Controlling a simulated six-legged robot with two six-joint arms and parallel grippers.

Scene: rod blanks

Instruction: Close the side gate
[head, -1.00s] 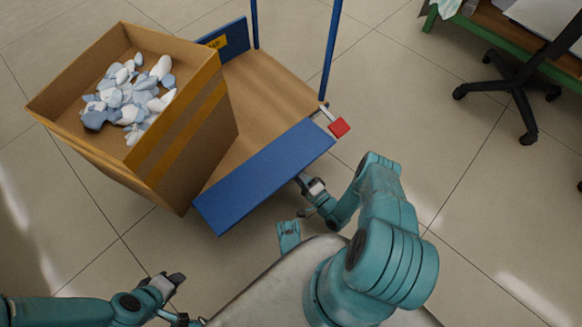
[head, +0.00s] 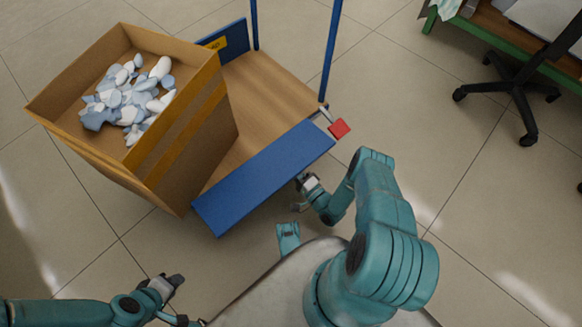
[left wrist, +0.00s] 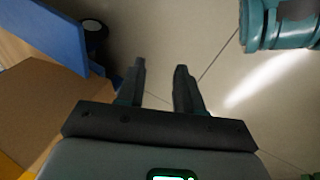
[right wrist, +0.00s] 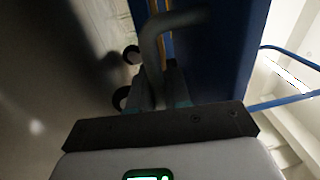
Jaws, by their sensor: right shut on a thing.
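The side gate (head: 265,178) is a long blue panel on the near side of a wooden-decked cart (head: 275,85) in the head view. Its right end is near a red piece (head: 340,128) on a metal bracket at the cart's corner; whether it touches the bracket is unclear. My right gripper (head: 302,186) is at the gate's outer face, low and right of its middle. In the right wrist view my right gripper (right wrist: 160,92) is shut on a curved grey handle (right wrist: 152,45) beside the blue gate (right wrist: 225,45). My left gripper (left wrist: 158,80) is open and empty, also seen in the head view (head: 176,282).
A tall cardboard box (head: 185,130) with blue and white lumps (head: 128,95) stands on the cart's left, close to the gate's left end. Blue posts (head: 329,50) rise at the back. An office chair (head: 520,90) stands at right. Tiled floor is clear between.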

